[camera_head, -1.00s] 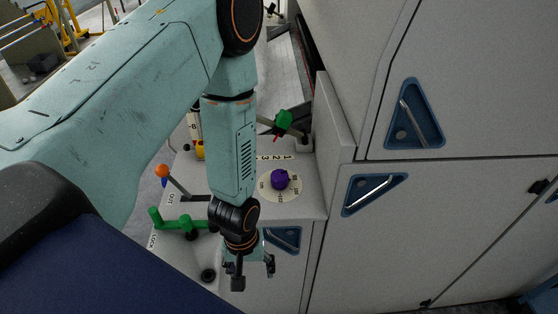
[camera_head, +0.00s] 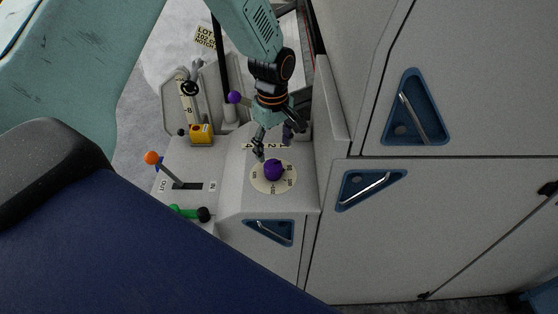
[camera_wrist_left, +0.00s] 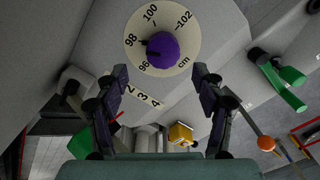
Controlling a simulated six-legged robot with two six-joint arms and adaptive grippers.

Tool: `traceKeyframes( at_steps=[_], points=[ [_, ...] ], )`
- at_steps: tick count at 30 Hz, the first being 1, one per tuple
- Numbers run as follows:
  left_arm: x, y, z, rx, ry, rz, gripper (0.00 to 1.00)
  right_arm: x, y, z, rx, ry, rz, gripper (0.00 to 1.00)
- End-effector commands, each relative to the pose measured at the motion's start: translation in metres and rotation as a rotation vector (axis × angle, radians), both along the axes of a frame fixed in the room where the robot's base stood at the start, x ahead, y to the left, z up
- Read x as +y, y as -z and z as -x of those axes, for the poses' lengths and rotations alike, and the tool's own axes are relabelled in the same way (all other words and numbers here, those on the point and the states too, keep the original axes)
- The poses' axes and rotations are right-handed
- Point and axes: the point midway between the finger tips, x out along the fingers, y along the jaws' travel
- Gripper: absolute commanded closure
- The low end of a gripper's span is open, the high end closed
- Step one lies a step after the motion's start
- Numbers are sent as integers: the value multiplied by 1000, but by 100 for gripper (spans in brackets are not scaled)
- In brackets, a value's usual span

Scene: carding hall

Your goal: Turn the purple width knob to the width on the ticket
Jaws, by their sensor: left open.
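The purple width knob (camera_head: 273,169) sits on a round cream dial (camera_head: 257,182) on the console top. In the left wrist view the knob (camera_wrist_left: 165,48) is near the top, with 96, 98, 100 and 102 cm around the dial (camera_wrist_left: 186,34). The ticket (camera_head: 206,39) at the back appears to read 102 cm. My right gripper is not in view.
An orange-ball lever (camera_head: 151,158) and a green handle (camera_head: 187,212) stand on the console's left. A yellow box (camera_head: 201,133) and a purple ball (camera_head: 235,97) are behind. The tall machine panel (camera_head: 450,220) closes off the right side.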

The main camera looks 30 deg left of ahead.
Motion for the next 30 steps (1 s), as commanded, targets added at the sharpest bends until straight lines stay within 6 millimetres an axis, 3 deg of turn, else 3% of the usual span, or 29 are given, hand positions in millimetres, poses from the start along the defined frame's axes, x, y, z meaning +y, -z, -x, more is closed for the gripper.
traceKeyframes(
  at_steps=[5, 18, 30],
  points=[
    [3, 8, 3, 5, -13, -2, 31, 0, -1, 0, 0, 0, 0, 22],
    [4, 69, 7, 4, -11, -2, 31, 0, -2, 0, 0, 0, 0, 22],
    [3, 76, 4, 2, -9, -2, 32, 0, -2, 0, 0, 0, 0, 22]
  ],
)
